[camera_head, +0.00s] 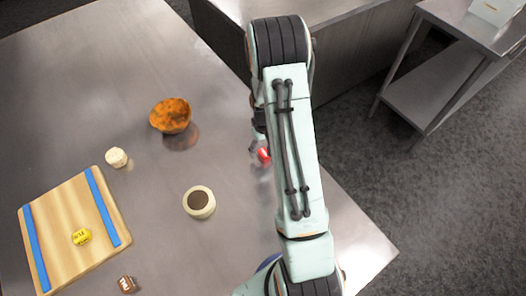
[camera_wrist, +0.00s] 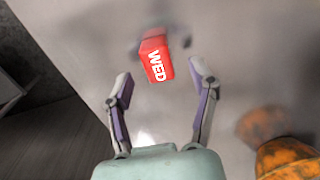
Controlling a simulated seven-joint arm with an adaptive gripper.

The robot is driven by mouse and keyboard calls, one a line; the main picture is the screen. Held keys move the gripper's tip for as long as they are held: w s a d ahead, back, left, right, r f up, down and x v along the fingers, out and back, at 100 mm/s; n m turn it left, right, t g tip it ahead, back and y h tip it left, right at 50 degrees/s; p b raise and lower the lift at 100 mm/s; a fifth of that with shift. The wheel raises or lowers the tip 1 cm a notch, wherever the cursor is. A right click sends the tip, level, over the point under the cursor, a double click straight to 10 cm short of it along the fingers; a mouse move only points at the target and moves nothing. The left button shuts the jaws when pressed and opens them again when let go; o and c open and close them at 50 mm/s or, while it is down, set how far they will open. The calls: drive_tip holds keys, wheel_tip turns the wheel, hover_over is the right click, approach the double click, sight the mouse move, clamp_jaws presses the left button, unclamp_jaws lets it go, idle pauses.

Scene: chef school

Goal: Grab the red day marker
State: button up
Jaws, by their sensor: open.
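The red day marker (camera_wrist: 156,62) shows in the wrist view as a small red block with white "WED" lettering, on the metal table just beyond my fingertips. In the head view the red day marker (camera_head: 264,155) is small and partly hidden beside my arm, near the table's right side. My gripper (camera_wrist: 158,80) is open, its two fingers apart on either side, with the marker ahead of and between them. No finger touches it. In the head view my gripper (camera_head: 257,135) is mostly hidden by the arm.
An orange-brown bowl (camera_head: 171,115) stands left of my arm; an orange-brown object (camera_wrist: 287,158) shows right of my fingers. A round cream container (camera_head: 199,202), a cutting board (camera_head: 75,225) with a yellow marker (camera_head: 82,237), a brown marker (camera_head: 127,284) and a cream item (camera_head: 116,158) lie farther left.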

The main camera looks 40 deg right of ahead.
drive_tip(key=shift+f, duration=0.8)
drive_tip(key=c, duration=1)
drive_tip(key=shift+c, duration=0.2)
drive_tip(key=shift+r, duration=0.15)
